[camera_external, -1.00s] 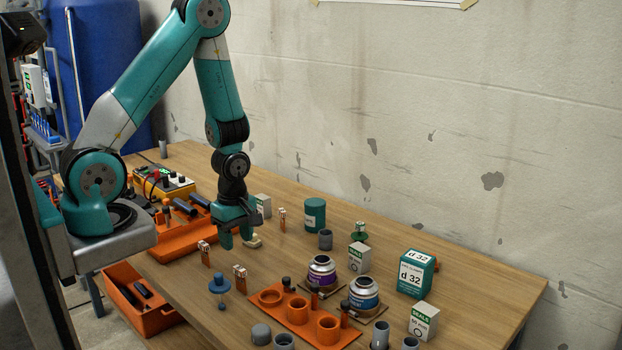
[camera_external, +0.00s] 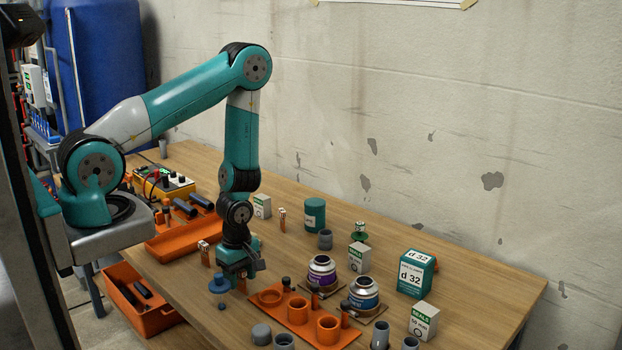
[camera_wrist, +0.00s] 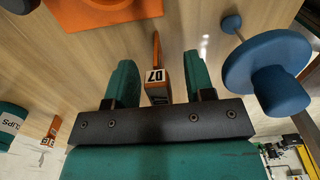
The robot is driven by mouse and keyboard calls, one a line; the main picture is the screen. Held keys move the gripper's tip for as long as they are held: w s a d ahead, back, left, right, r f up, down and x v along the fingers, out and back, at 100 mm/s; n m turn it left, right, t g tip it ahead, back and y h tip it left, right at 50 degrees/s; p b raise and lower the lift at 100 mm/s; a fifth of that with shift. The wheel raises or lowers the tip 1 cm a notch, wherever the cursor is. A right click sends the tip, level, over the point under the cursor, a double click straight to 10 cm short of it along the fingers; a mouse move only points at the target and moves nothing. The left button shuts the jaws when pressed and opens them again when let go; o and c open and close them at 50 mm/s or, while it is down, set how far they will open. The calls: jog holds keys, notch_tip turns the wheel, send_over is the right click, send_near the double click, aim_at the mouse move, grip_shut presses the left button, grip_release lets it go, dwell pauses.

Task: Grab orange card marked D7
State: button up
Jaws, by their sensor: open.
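The orange card marked D7 (camera_wrist: 154,85) stands upright in the wrist view, its white label facing my camera. It is between the two teal fingers of my gripper (camera_wrist: 158,66), with a visible gap on each side. The fingers are open and hold nothing.
A blue knob-shaped part (camera_external: 219,285) stands close by my gripper; it also shows in the wrist view (camera_wrist: 280,92). An orange holder with cups (camera_external: 297,312) lies to the right. Another orange card (camera_external: 204,254) stands to the left.

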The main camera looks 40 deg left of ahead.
grip_shut()
jog(key=shift+r, duration=0.1)
